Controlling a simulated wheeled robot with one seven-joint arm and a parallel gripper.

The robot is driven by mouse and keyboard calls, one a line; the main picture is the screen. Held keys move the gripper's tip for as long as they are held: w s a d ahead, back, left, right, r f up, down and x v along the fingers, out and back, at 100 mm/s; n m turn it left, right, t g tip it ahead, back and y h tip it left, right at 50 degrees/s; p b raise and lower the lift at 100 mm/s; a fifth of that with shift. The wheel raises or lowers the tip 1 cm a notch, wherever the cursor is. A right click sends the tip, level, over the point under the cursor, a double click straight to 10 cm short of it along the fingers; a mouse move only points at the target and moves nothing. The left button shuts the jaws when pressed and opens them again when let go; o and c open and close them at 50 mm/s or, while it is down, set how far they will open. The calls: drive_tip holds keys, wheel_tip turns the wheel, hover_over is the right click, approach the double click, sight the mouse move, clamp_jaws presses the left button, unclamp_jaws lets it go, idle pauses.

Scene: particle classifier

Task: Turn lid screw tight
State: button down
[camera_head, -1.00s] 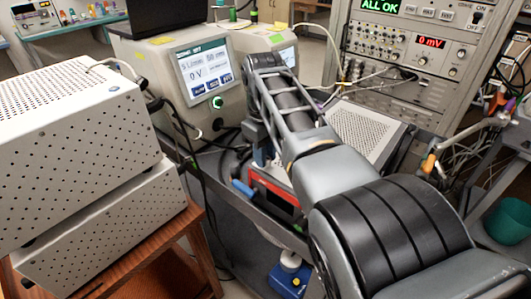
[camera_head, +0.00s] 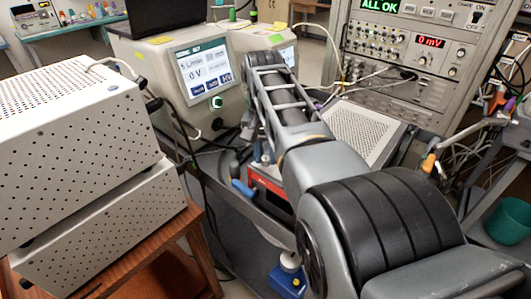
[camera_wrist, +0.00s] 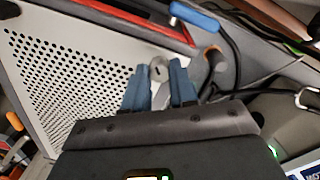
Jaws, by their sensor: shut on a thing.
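In the wrist view, my gripper (camera_wrist: 160,82) has its two blue-grey fingers on either side of a small round metal screw (camera_wrist: 159,67) with a slotted head. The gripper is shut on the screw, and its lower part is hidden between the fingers. The screw is close to the edge of a perforated pale lid (camera_wrist: 75,82). The perforated lid also shows in the head view (camera_head: 367,133), right of my arm. My arm covers the screw and gripper in the head view.
A blue handle (camera_head: 243,188) and a red-edged box (camera_head: 268,183) lie left of my arm. Cables run near the fingers (camera_wrist: 235,60). Perforated white boxes (camera_head: 75,150) stand at the left. An instrument rack (camera_head: 425,60) stands behind, and a green bin (camera_head: 508,220) is at the right.

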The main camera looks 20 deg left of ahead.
sight(266, 157)
drive_tip(key=m, duration=0.6)
drive_tip(key=shift+m, duration=0.3)
idle(0.5)
drive_tip(key=c, duration=0.9)
unclamp_jaws()
drive_tip(key=shift+r+b, duration=0.6)
drive_tip(key=shift+r, duration=3.3)
